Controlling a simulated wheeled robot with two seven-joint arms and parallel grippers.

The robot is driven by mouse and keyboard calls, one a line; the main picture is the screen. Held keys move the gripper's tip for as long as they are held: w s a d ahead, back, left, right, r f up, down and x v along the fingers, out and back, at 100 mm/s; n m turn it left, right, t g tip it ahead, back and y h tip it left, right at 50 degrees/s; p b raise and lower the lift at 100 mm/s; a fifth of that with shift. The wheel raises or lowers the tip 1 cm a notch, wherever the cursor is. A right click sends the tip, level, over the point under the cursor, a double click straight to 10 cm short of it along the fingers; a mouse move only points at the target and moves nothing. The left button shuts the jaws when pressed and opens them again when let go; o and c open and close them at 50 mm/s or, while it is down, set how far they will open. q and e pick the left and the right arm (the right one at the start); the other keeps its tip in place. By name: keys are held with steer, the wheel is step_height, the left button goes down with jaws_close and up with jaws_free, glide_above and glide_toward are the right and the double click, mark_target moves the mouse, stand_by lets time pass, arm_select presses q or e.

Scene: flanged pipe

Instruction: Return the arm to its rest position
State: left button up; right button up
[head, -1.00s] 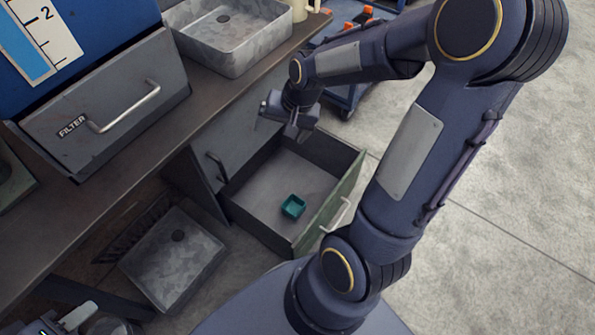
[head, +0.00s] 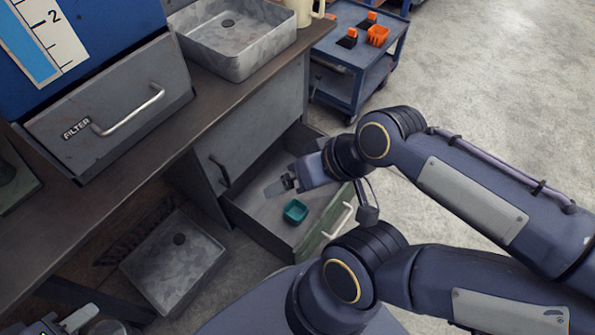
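My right arm comes in from the right, now bent and drawn back. Its gripper (head: 281,185) is above the open drawer (head: 263,207), near the drawer's green front side. The fingers are small and seen edge-on, so I cannot tell if they are open. Nothing shows held in them. A teal square cup (head: 295,211) sits on the drawer floor, below and apart from the gripper. My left gripper (head: 80,318) shows only partly at the bottom left corner, and its fingers are not clear.
A grey metal basin (head: 238,48) stands on the workbench (head: 120,160), beside the FILTER drawer (head: 110,100). Another grey tray (head: 173,262) lies on the floor. A blue cart (head: 350,75) with orange parts stands at the back. The floor at the upper right is clear.

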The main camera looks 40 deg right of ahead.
step_height(320, 180, up, 30)
steer(key=p, duration=3)
steer(key=shift+r, duration=0.25)
